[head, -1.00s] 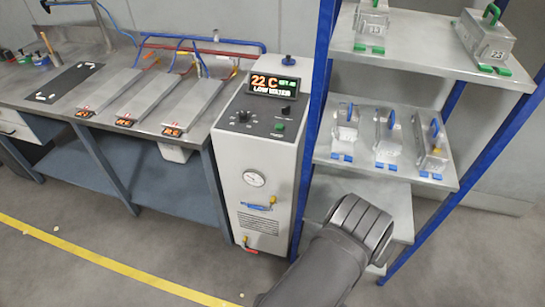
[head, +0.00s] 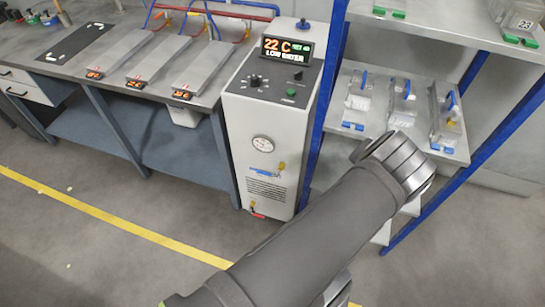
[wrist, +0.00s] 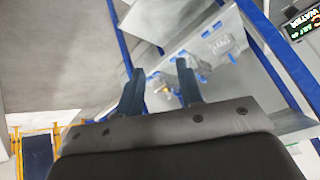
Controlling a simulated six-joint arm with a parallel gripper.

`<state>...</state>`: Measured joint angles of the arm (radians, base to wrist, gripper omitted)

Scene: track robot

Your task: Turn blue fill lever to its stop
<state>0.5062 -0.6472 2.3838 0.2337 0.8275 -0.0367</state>
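The white heater cabinet (head: 268,140) stands in the middle of the head view. Its display (head: 287,48) reads 22 C and LOW WATER. On its front, below the round gauge (head: 263,144), a small blue strip (head: 262,171) lies beside a brass fitting; it is too small to tell whether this is the blue fill lever or how it is turned. My gripper (wrist: 160,66) shows in the wrist view with its two dark fingers apart and nothing between them. It is away from the cabinet's front, whose display shows at the wrist view's upper right corner. The head view does not show the fingers.
A red-handled drain valve (head: 257,214) sits low on the cabinet. A blue-framed shelf rack (head: 330,95) with metal moulds stands close on its right. A workbench (head: 200,95) with hoses is on its left.

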